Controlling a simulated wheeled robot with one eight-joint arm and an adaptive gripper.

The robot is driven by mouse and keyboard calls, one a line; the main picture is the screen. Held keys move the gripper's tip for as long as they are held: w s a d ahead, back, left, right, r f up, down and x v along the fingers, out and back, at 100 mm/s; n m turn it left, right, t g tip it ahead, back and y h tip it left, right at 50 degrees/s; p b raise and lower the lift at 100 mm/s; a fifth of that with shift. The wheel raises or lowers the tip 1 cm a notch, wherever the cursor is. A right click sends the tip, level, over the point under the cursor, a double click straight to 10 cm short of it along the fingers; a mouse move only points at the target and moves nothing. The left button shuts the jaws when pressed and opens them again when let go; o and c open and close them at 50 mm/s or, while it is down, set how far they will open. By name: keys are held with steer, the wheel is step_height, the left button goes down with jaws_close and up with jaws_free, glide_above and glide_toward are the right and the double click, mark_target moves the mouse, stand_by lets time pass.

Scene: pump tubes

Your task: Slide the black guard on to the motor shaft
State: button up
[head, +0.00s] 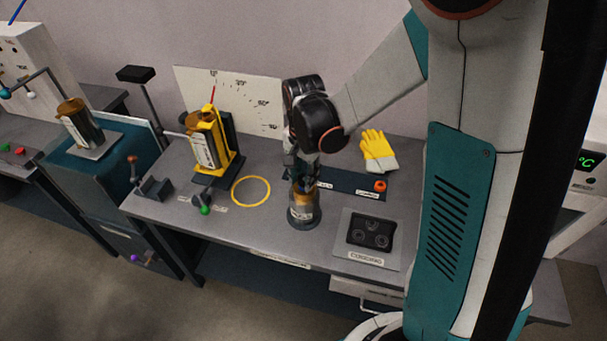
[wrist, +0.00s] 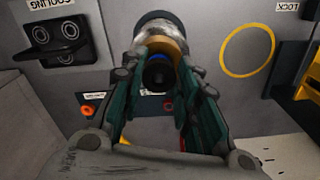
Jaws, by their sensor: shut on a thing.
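My gripper (head: 303,180) points down at the bench and is shut on a short upright tube (head: 303,210). The tube has a brown upper part, a pale grey body and a dark lower rim. It stands at or just above the bench top; I cannot tell which. In the wrist view my gripper (wrist: 160,105) has a finger on each side of the tube's brown collar (wrist: 178,47). A dark round end with a blue ring (wrist: 157,57) shows between the fingers. I cannot clearly identify a black guard or a motor shaft in either view.
A yellow clamp stand (head: 232,160) holds another tube (head: 203,150) before an angle scale board (head: 262,92). A yellow ring (head: 251,191) marks bare bench left of my gripper. The cooling plate (head: 365,258) lies right. Behind are yellow gloves (head: 378,150) and an orange knob (head: 380,185).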

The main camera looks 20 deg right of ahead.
steer(key=shift+f, duration=0.25)
steer(key=o, duration=0.8)
steer(key=shift+r, duration=0.1)
steer(key=shift+o, duration=0.2)
steer(key=shift+r, duration=0.1)
step_height(320, 180, up, 12)
stand_by(0.5)
steer(key=s+r+n+t, duration=0.2)
steer(key=s+n+t, duration=0.1)
steer(key=s+n, duration=0.2)
steer(key=s+r+n+t, duration=0.3)
steer(key=s+n+t, duration=0.1)
steer(key=s, duration=0.5)
steer(key=shift+s+d+n, duration=0.15)
steer(key=shift+s+n, duration=0.2)
steer(key=shift+n, duration=0.55)
